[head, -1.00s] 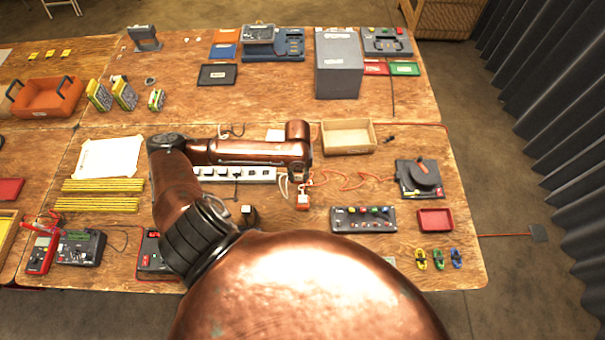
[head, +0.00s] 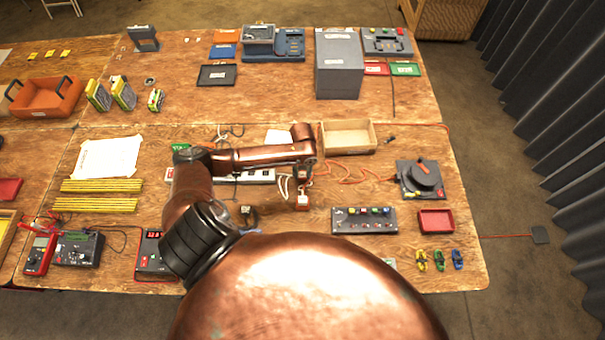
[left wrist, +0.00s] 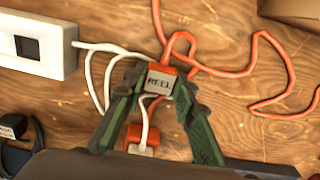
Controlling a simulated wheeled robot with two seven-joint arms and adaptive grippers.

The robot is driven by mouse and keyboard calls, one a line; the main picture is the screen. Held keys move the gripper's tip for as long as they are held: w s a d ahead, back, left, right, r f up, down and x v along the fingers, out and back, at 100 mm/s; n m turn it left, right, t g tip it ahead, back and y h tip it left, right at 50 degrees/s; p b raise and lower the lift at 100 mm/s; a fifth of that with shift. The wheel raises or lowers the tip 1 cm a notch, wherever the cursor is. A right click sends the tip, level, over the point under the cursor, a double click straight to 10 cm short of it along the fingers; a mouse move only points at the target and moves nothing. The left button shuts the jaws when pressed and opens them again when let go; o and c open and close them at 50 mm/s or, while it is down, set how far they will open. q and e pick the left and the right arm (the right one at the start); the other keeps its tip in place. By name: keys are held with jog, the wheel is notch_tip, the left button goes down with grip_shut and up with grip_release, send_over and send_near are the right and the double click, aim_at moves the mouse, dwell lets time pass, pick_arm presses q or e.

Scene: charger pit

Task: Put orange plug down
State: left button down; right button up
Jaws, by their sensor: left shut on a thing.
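The orange plug (left wrist: 158,82) has a pale label reading REEL and an orange cord. In the left wrist view it sits between the green fingers of my left gripper (left wrist: 157,90), which is shut on it. In the head view my left gripper (head: 303,177) points down over the middle of the near table, just behind an orange and white block (head: 303,201). The plug is mostly hidden there by the gripper. I cannot tell whether it touches the table. My right gripper is not in view.
A white power strip (left wrist: 30,45) lies to the left, with a white cord looping near the plug. The orange cord runs right toward a dark reel (head: 422,180). A wooden tray (head: 348,150) stands behind, and a button panel (head: 363,226) lies at the front right.

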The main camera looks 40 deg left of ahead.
aim_at(302, 175)
pick_arm(q)
jog(key=c, duration=1.6)
grip_release()
jog(key=shift+f, duration=0.1)
notch_tip(302, 175, up, 12)
jog(key=shift+r+p, duration=0.15)
jog(key=shift+p, duration=0.2)
